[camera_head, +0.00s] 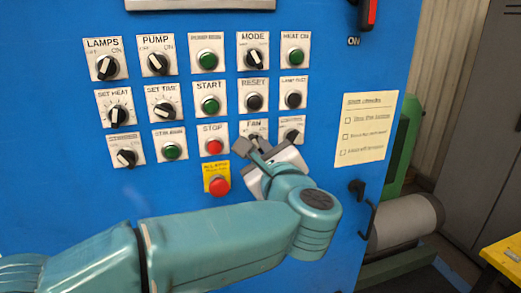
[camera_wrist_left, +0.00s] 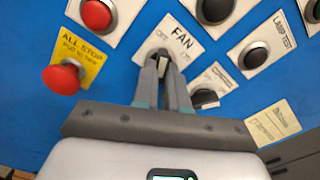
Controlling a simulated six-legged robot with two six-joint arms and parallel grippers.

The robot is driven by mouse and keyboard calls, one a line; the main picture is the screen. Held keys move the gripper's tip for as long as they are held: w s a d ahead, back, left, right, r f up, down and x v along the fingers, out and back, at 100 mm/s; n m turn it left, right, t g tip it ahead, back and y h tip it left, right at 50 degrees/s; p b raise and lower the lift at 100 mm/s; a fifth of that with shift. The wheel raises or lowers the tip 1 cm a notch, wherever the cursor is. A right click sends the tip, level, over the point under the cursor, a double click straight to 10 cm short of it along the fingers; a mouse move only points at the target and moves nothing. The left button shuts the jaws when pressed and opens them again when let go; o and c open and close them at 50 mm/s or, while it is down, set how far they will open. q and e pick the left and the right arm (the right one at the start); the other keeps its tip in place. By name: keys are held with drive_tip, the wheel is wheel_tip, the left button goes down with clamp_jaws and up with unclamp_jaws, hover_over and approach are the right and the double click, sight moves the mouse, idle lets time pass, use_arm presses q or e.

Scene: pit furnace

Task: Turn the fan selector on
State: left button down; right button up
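The fan selector (camera_wrist_left: 161,54) is a dark rotary knob on a white plate marked FAN, with OFF and ON positions. In the head view its plate (camera_head: 253,126) is partly covered by my left gripper (camera_head: 254,148). In the left wrist view, the two grey fingers of my left gripper (camera_wrist_left: 161,66) stand close together, one on each side of the knob's handle, and look shut on it. The fingers hide much of the knob, so I cannot tell clearly which position it points to. My right gripper is not in view.
The red ALL STOP button (camera_head: 220,184) on its yellow plate is close left of my gripper. The STOP button (camera_head: 214,146), RESET button (camera_head: 254,101) and a partly hidden selector (camera_head: 291,136) surround the fan plate. A paper checklist (camera_head: 364,128) is at right.

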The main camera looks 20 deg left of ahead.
use_arm(q)
drive_tip(key=shift+s+a+m+b, duration=0.1)
drive_tip(key=shift+m+b, duration=0.7)
drive_tip(key=shift+m, duration=2.1)
drive_tip(key=shift+a+m+b, duration=0.1)
drive_tip(key=shift+m+b, duration=0.65)
drive_tip(key=shift+m, duration=2.45)
drive_tip(key=c, duration=1.2)
unclamp_jaws()
drive_tip(key=shift+o, duration=0.2)
drive_tip(key=b+v, duration=0.3)
drive_tip(key=v, duration=1.3)
drive_tip(key=shift+d, duration=0.15)
